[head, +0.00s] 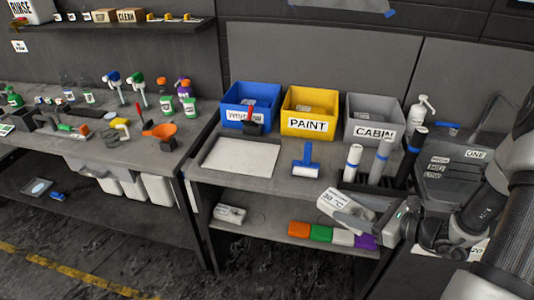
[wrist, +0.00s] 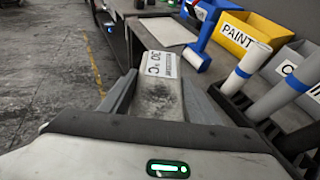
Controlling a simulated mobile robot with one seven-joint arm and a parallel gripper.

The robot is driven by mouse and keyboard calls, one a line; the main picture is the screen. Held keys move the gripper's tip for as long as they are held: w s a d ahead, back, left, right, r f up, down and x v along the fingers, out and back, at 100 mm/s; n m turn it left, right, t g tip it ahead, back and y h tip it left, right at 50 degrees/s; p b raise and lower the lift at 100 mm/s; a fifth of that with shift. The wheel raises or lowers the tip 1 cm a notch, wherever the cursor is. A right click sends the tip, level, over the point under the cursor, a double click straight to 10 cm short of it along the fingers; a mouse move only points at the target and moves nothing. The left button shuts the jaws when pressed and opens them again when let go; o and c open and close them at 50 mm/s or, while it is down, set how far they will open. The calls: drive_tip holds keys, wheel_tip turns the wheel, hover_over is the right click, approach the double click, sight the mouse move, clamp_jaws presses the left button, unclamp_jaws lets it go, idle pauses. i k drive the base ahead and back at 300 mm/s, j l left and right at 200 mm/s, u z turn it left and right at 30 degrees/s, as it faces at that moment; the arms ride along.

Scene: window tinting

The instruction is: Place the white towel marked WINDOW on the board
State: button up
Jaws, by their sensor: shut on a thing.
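My gripper (head: 366,222) is at the right in the head view, in front of the table's front edge, shut on a white towel (head: 340,207). In the wrist view the towel (wrist: 162,95) lies between the two fingers, with dark smudges and a label reading 30 °C; its smaller print is too small to read surely. The board (head: 240,157), a flat pale panel, lies bare on the tabletop, left of the towel. It shows in part in the wrist view (wrist: 168,32). The towel is apart from the board.
A blue squeegee or roller (head: 306,162) lies right of the board. Blue (head: 250,95), yellow PAINT (head: 309,108) and grey CABIN (head: 374,120) bins stand behind. Film rolls (head: 380,160) stand upright near the gripper. The lower shelf holds coloured rolled towels (head: 320,234) and a labelled white bundle (head: 230,213).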

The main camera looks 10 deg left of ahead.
sight(244, 152)
drive_tip(key=j+z, duration=1)
drive_tip(key=j, duration=0.3)
drive_tip(key=k+j+z, duration=0.15)
drive_tip(key=j, duration=0.3)
drive_tip(key=k+j, duration=0.1)
drive_tip(key=j, duration=0.3)
drive_tip(key=k+j, duration=0.1)
drive_tip(key=j, duration=0.3)
drive_tip(key=k+j+z, duration=0.1)
drive_tip(key=j, duration=0.3)
drive_tip(key=k+j, duration=0.1)
drive_tip(key=j, duration=0.3)
drive_tip(key=k+j, duration=0.15)
drive_tip(key=j, duration=0.25)
drive_tip(key=k+j, duration=0.1)
drive_tip(key=j, duration=0.3)
drive_tip(key=z, duration=0.05)
